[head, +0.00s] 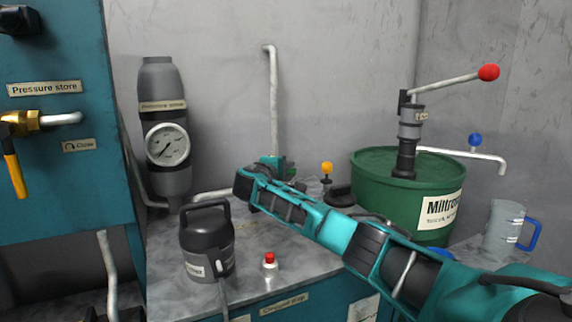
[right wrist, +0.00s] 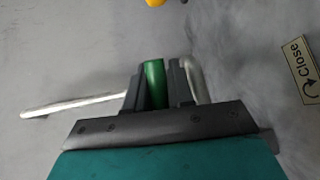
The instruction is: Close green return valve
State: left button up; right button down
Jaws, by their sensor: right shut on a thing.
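The green return valve's handle (right wrist: 155,82) shows upright in the right wrist view, between the two dark fingers of my right gripper (right wrist: 156,88). The fingers are shut on it. A silver pipe runs out to the left of the fingers, and another bends up behind the right one. In the head view my right gripper (head: 275,165) is at the back of the grey worktop, partly hidden by my own wrist. The valve is mostly hidden there. My left gripper is not in view.
A "Close" label with a curved arrow (right wrist: 302,70) lies right of the handle. A black canister (head: 207,243) and a red button (head: 269,260) stand in front. A gauge cylinder (head: 165,130) is at left, a green drum (head: 375,190) at right. A yellow knob (head: 327,168) is near my wrist.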

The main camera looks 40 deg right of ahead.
jog(key=shift+s+a+m+g+h, duration=0.4)
jog(key=shift+m+g, duration=0.3)
jog(key=shift+g, duration=0.4)
jog(key=shift+s+a+f+m+g, duration=0.1)
jog(key=shift+s+a+m+g, duration=0.2)
jog(key=shift+m+g, duration=0.3)
jog(key=shift+s+a+m+g, duration=0.3)
jog(key=shift+m+g, duration=0.1)
jog(key=shift+g, duration=0.3)
jog(key=c, duration=1.1)
grip_release()
